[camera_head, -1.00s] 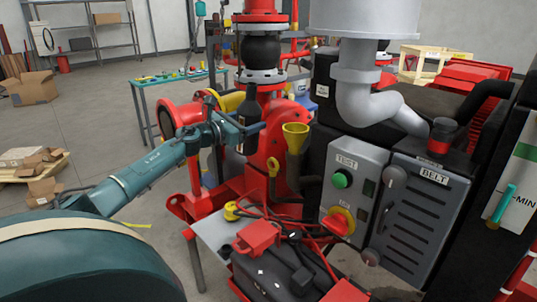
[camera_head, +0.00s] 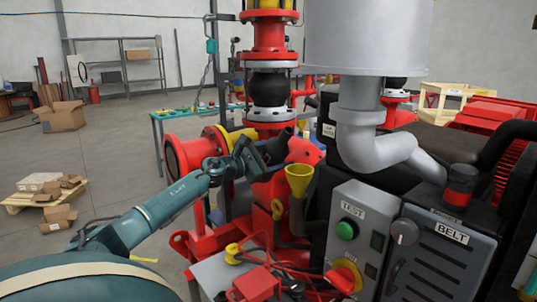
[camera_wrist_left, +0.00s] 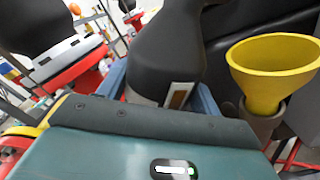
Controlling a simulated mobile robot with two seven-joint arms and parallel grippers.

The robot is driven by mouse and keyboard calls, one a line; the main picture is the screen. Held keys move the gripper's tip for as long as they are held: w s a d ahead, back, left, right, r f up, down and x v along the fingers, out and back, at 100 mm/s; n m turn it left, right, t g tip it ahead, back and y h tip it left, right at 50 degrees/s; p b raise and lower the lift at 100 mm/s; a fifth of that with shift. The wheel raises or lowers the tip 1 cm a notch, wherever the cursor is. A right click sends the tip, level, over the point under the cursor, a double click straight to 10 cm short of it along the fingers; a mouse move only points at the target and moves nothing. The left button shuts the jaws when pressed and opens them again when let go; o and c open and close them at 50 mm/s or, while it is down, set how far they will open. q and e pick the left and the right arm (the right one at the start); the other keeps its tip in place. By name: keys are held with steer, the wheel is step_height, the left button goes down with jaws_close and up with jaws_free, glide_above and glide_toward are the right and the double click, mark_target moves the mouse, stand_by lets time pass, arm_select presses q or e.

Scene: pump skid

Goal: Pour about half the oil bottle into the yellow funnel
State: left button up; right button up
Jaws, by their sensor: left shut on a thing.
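The dark oil bottle (camera_head: 276,147) is held tilted in the head view, its upper end leaning to the right. It fills the top middle of the left wrist view (camera_wrist_left: 165,48), with a small pale label low on its side. My left gripper (camera_head: 259,161) is shut on the bottle. The yellow funnel (camera_head: 299,178) stands upright just right of and lower than the bottle. In the left wrist view the funnel (camera_wrist_left: 268,68) is right of the bottle and apart from it, its mouth open upward. I cannot see any oil flowing. My right gripper is not in view.
A red flanged pipe (camera_head: 269,35) with a black bellows rises behind the bottle. A grey elbow pipe (camera_head: 372,140) and the grey TEST box (camera_head: 352,225) stand right of the funnel. A red pump flange (camera_head: 186,156) is at left. Open floor lies farther left.

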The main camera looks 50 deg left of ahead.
arm_select(q)
steer(key=shift+s+d+r+m, duration=0.1)
steer(key=shift+d+r+m, duration=0.15)
steer(key=shift+d+m, duration=0.5)
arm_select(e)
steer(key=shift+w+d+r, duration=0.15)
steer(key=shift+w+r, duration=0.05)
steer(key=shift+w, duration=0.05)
arm_select(q)
steer(key=shift+a, duration=0.1)
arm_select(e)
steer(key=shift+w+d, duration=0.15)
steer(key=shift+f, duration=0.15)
arm_select(q)
steer(key=shift+m+b, duration=0.55)
steer(key=shift+b, duration=0.15)
steer(key=shift+a+r, duration=0.1)
steer(key=shift+r, duration=0.05)
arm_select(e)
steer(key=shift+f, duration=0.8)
arm_select(q)
steer(key=shift+a+r+m+b, duration=0.2)
steer(key=shift+m+b, duration=0.4)
steer(key=shift+b, duration=0.45)
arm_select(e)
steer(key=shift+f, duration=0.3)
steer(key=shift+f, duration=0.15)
